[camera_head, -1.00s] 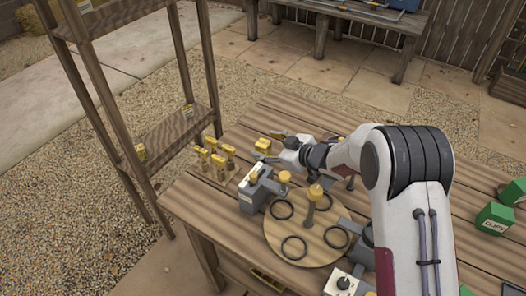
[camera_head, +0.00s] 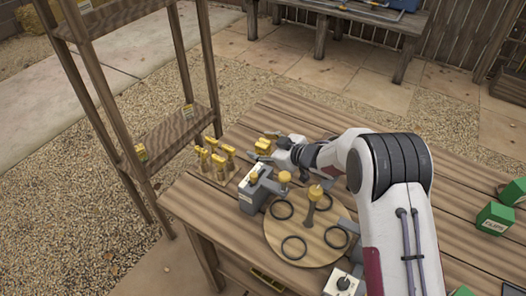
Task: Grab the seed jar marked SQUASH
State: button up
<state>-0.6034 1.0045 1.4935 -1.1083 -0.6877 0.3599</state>
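No lettering SQUASH can be read in the head view. A small yellow object (camera_head: 262,146) stands on the wooden table, left of my gripper; whether it is a seed jar is unclear at this size. My gripper (camera_head: 265,147) is low over the table's far left part, pointing left. Its fingers are spread, one on the far side and one on the near side of the yellow object, which sits at or between the tips. Contact cannot be made out. Several yellow-topped pieces (camera_head: 221,158) stand in a wooden holder further left.
A round wooden board (camera_head: 277,240) with black rings and a yellow-topped post (camera_head: 314,200) lies nearer. A grey device (camera_head: 256,190) stands beside it. Green boxes (camera_head: 494,219) sit at the right. A wooden shelf (camera_head: 178,135) stands left of the table (camera_head: 190,200).

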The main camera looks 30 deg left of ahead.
jog(key=c, duration=1.2)
jog(key=shift+r, duration=5.05)
